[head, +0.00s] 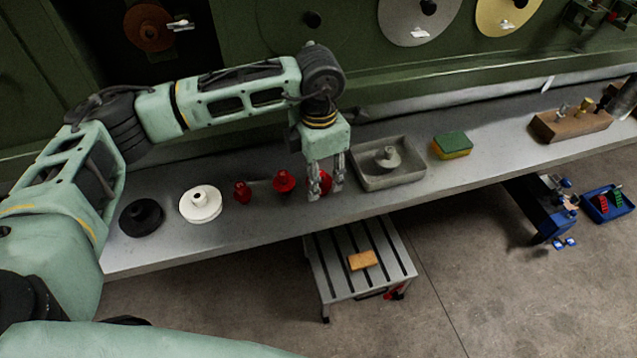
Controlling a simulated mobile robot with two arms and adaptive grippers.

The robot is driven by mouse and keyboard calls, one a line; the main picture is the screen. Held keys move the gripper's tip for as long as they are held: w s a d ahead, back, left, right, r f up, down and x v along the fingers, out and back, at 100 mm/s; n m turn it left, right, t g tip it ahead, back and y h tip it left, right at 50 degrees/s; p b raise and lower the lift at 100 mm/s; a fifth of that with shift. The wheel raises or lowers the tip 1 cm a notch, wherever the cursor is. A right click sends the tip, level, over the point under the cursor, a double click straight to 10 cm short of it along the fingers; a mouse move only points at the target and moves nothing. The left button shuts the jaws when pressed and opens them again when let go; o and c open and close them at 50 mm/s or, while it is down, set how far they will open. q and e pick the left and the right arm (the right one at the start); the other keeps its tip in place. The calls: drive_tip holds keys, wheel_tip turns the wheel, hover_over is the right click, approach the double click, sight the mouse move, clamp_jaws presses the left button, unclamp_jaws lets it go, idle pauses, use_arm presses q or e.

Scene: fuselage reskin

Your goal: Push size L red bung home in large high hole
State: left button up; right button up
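Several red parts sit in a row on the grey bench. A small red bung (242,192) is on the left and a flanged red bung (284,181) is in the middle. A third red bung (325,182) is at my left gripper (327,188), partly hidden by its fingers. The gripper points down with its fingers apart, one on each side of this bung; contact is not clear. A dark round hole or plug (312,19) shows high in the green fuselage panel (260,30). My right gripper is not in view.
On the bench (240,230) are a black disc (141,217), a white knobbed disc (200,204), a grey tray (375,182) with a knobbed part inside, a sponge (452,145) and a wooden block (571,125). A slatted step (345,281) stands in front.

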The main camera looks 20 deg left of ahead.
use_arm(q)
drive_tip(key=c, duration=0.4)
drive_tip(key=shift+r, duration=0.1)
